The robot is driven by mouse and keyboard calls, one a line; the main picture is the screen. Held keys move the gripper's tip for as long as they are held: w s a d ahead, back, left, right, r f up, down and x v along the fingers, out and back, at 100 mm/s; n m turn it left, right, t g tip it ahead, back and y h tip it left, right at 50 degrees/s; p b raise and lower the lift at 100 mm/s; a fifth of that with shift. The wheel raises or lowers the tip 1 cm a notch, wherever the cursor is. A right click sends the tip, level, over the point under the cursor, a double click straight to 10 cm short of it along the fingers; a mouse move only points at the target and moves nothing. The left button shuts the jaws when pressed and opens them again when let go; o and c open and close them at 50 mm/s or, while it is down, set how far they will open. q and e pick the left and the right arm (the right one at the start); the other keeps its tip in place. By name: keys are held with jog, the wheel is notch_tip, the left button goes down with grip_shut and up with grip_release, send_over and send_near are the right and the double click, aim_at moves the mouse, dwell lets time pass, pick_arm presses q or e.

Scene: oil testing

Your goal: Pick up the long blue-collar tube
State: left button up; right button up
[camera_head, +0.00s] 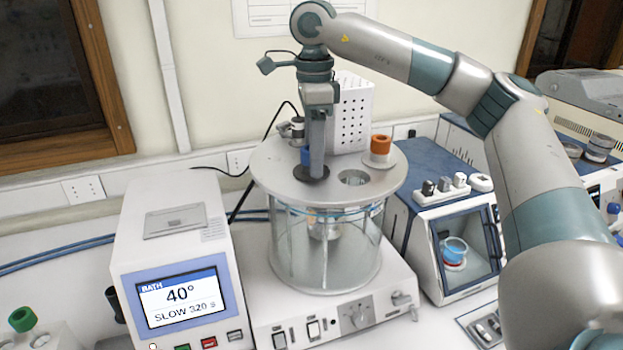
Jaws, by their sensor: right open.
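A blue collar (305,156) shows at the left edge of my right gripper, just above a black disc (312,175) on the round grey lid (275,170) of the glass bath. The rest of that tube's top is hidden behind the gripper. My right gripper (317,165) points straight down from above at the collar. Its fingers are open but overlap in this view, so I cannot tell whether they stand around the collar or in front of it. Through the glass vessel (295,255) a tube's lower part is hard to make out. My left gripper is not in view.
An orange-capped piece (381,146) and an open hole (353,178) are on the lid's right. A perforated white box (350,112) stands behind. The bath controller (180,250) is at left, a blue-topped cabinet (462,240) at right. A green-capped tube (22,319) is at lower left.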

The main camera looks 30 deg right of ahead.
jog(key=shift+c, duration=0.3)
grip_shut()
jog(key=shift+r, duration=0.1)
jog(key=shift+w+r+b, duration=0.1)
jog(key=shift+r+b, duration=0.25)
jog(key=shift+r, duration=0.15)
notch_tip(320, 180, up, 27)
jog(key=p, duration=0.2)
jog(key=shift+f, duration=0.2)
dwell(0.5)
